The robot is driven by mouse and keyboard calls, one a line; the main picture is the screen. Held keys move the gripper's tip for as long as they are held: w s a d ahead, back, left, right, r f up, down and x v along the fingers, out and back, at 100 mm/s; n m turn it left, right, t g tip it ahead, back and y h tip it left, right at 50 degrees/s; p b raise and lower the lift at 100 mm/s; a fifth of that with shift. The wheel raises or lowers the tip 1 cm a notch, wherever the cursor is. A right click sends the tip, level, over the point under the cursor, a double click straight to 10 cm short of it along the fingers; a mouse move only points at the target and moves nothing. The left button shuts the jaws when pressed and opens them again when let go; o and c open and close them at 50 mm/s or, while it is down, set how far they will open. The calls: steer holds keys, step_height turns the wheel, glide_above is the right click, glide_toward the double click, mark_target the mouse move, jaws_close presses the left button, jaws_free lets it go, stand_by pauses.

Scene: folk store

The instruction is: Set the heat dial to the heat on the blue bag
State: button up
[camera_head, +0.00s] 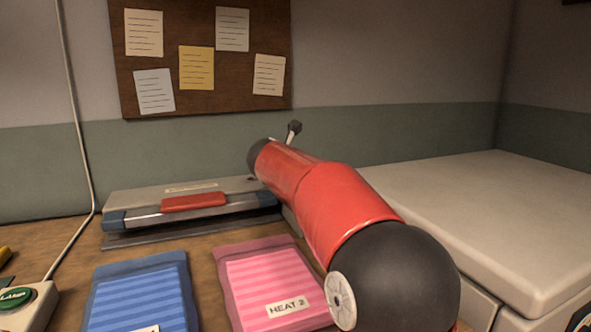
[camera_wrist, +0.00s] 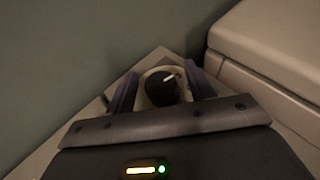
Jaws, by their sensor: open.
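The heat dial (camera_wrist: 160,90) is a black round knob with a white pointer line, on a pale plate in the wrist view. The pointer aims to the upper right there; no scale marks are readable. My gripper (camera_wrist: 161,77) is open, with one dark finger on each side of the knob; I cannot tell whether they touch it. The blue bag (camera_head: 145,285) lies on the table in the head view; its label is cut off at the bottom edge and unreadable. The sealing machine (camera_head: 125,200) stands behind it. My arm hides the machine's right end and the dial in the head view.
A pink bag (camera_head: 258,268) labelled "HEAT 2" lies right of the blue bag. A box with a green button (camera_head: 17,298) and a cable is at the left edge. A large pale cabinet (camera_head: 465,205) stands on the right, close to my gripper's right side.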

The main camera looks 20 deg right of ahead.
steer(key=c, duration=1)
steer(key=shift+o, duration=0.2)
steer(key=shift+a+r+m+g+h+p, duration=0.1)
steer(key=shift+r+m+g+h+p, duration=0.05)
steer(key=shift+m+g+h+p, duration=0.85)
steer(key=shift+m+g+h, duration=0.3)
steer(key=shift+m+h, duration=0.1)
steer(key=shift+m, duration=0.2)
steer(key=o, duration=1)
steer(key=shift+c, duration=0.2)
steer(key=shift+s, duration=0.1)
